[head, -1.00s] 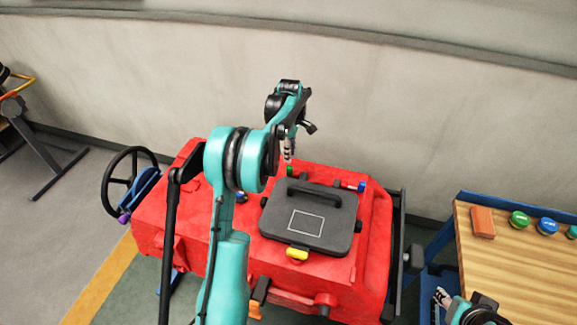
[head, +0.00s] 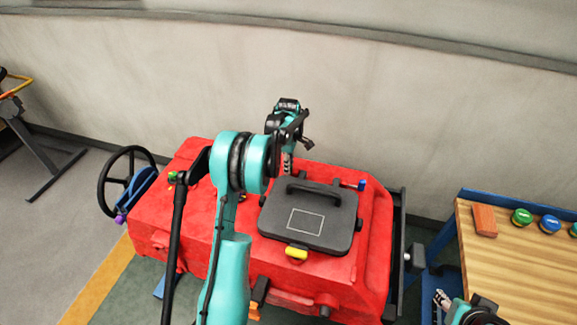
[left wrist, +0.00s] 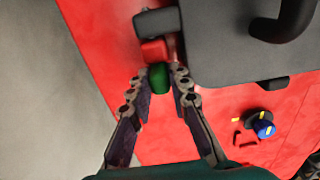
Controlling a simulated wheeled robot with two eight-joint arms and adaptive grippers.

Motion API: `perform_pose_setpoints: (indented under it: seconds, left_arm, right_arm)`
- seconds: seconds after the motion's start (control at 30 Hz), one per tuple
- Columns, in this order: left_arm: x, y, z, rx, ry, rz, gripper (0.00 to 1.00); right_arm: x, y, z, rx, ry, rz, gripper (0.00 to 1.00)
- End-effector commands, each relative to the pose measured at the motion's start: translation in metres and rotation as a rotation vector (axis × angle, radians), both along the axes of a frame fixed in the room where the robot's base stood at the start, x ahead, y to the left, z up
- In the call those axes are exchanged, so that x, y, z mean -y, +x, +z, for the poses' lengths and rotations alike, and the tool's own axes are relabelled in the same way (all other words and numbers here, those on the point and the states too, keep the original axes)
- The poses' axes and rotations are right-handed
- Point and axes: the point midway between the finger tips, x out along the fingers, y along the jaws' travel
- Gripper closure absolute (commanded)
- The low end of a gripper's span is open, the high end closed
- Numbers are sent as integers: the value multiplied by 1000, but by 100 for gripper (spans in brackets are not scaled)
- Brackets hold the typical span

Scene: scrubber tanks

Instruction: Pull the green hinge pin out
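The green hinge pin (left wrist: 158,77) shows in the left wrist view, next to a red hinge block (left wrist: 154,51) at the edge of the dark lid (left wrist: 225,45). My left gripper (left wrist: 158,78) is open, with its fingertips on either side of the green pin and small gaps seeming to remain. In the head view my left gripper (head: 287,166) points down at the back left of the lid (head: 310,218) and hides the pin. The lid lies closed on the red tank (head: 190,225). My right gripper (head: 441,298) is low at the right, small and partly cut off.
A blue-ended pin (head: 361,185) sits at the lid's back right. A yellow latch (head: 297,253) is at its front. A black handwheel (head: 127,180) stands left of the tank. A wooden bench (head: 510,270) on the right holds a brick-coloured block (head: 484,221) and coloured caps.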

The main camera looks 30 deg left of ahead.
Motion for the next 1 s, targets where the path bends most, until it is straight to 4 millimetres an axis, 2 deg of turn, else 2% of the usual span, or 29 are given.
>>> perform_pose_setpoints:
  seconds: [0.23,0.5,0.73,0.77,0.8,1.0]
  left_arm:
    - [-3,-1,0,-1,0,1,100]
    - [-38,-9,0,-1,2,3,100]
    - [-39,-9,0,-2,4,2,100]
    - [-40,-9,0,-1,4,2,79]
    - [-39,-9,0,-1,4,2,72]
    - [-38,-9,0,-1,2,1,72]
  right_arm:
    - [0,0,0,0,0,0,60]
    - [0,0,2,0,0,0,60]
    - [0,0,2,0,0,0,60]
    - [0,0,2,0,0,0,60]
    - [0,0,2,0,0,0,60]
    - [0,0,2,0,0,0,60]
